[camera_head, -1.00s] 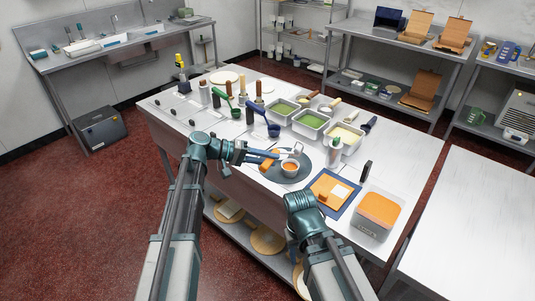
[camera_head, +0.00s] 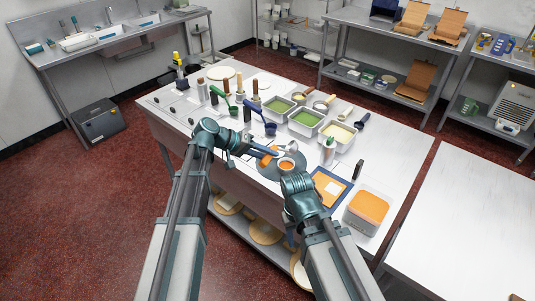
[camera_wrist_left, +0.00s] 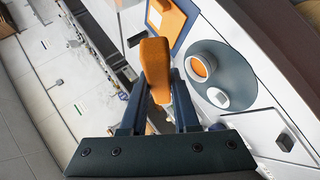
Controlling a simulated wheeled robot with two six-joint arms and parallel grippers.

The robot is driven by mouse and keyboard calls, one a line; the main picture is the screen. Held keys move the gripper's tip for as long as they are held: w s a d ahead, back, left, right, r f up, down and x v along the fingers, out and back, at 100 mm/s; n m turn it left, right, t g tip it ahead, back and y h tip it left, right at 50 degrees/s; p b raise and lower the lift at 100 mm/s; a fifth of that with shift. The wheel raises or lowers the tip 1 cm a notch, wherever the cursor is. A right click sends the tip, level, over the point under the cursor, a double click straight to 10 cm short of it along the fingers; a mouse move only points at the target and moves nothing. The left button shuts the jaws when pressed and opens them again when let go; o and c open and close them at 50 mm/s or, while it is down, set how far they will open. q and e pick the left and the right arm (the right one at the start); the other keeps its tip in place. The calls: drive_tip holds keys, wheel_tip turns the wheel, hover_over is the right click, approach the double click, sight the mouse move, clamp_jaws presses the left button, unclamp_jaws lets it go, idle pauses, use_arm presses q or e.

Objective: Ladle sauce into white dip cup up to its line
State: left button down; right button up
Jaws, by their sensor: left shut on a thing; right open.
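My left gripper (camera_head: 250,151) is shut on a thick orange handle (camera_wrist_left: 155,52), apparently the ladle's, also seen in the head view (camera_head: 267,159). The ladle's far end is unclear. Just right of it, a pale round bowl of orange sauce (camera_head: 286,166) stands on a dark grey round mat (camera_head: 298,174). The wrist view shows this bowl (camera_wrist_left: 198,67) with a smaller white cup (camera_wrist_left: 218,97) beside it, apparently the dip cup; its fill line cannot be made out. My right gripper (camera_head: 293,180) is open at the mat's near edge; its fingers are mostly hidden.
A blue-edged board (camera_head: 331,188) with orange and white pieces and a box with orange contents (camera_head: 366,210) lie to the right. Green-filled trays (camera_head: 277,110), a bottle (camera_head: 328,150) and upright tools (camera_head: 214,97) stand behind. The table's left front is fairly clear.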

use_arm(q)
drive_tip(key=r+y+p, duration=0.1)
drive_tip(key=p, duration=0.2)
drive_tip(key=d+r+y+p, duration=0.1)
drive_tip(key=y+p, duration=0.1)
drive_tip(key=p, duration=0.1)
drive_tip(key=d+r+m+y+p, duration=0.1)
drive_tip(key=r+y+p, duration=0.1)
drive_tip(key=p, duration=0.1)
drive_tip(key=shift+s+d+t, duration=0.1)
drive_tip(key=shift+s+t, duration=0.15)
drive_tip(key=shift+t, duration=0.15)
drive_tip(key=shift+f, duration=0.1)
drive_tip(key=d+r+y+p, duration=0.2)
drive_tip(key=y+p, duration=0.1)
drive_tip(key=m+y+p, duration=0.1)
drive_tip(key=p, duration=0.1)
drive_tip(key=shift+s+d+r+t+y, duration=0.3)
drive_tip(key=shift+d+r+y, duration=0.1)
